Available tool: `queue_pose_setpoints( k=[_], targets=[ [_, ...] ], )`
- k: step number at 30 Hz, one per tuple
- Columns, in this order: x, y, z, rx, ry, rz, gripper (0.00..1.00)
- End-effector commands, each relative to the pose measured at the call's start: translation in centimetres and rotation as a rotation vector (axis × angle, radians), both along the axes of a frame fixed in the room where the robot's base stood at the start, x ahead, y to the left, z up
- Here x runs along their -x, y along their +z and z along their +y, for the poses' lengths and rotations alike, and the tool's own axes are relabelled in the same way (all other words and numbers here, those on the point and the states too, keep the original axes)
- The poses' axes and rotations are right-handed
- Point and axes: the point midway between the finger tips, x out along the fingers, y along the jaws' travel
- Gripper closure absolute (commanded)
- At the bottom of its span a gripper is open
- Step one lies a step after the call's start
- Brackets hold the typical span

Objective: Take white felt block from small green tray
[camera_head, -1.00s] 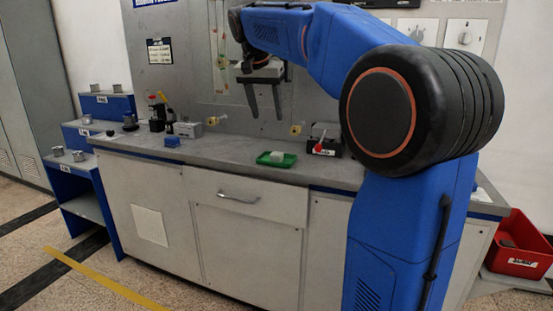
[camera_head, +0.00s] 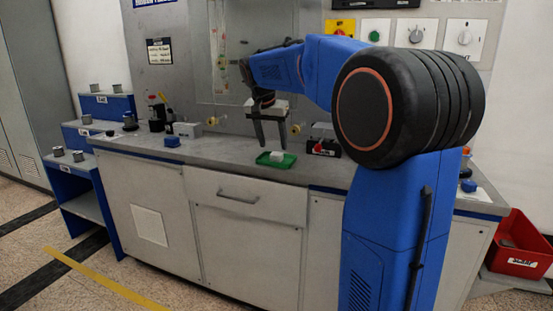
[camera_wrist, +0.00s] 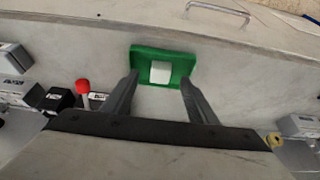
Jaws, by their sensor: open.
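The small green tray (camera_head: 275,160) lies on the grey counter near its front edge. The white felt block (camera_head: 277,156) sits in it. In the wrist view the green tray (camera_wrist: 140,52) is at the top middle, with the white block (camera_wrist: 160,72) in its lower middle part. My gripper (camera_head: 272,143) is open and empty above the tray. In the wrist view its two fingers (camera_wrist: 156,82) point toward the tray, spread wider than the block, which appears between their tips. The gap between fingertips and tray is hard to judge.
A black box with a red knob (camera_head: 322,147) stands right of the tray. A grey box (camera_head: 187,130) and a blue block (camera_head: 172,141) stand to the left. The counter (camera_head: 228,152) is clear just left of the tray.

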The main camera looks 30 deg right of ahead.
Motion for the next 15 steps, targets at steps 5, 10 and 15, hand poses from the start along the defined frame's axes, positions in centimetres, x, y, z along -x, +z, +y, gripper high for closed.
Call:
queue_pose_setpoints(
  k=[5, 10, 15],
  targets=[
    [-0.5, -1.4, -0.5, 0.000, 0.000, 0.001, 0.47],
    [-1.2, -3.6, -1.3, 0.000, -0.001, 0.003, 0.47],
    [-1.5, -4.6, -1.6, 0.000, 0.000, 0.000, 0.47]
  ],
)
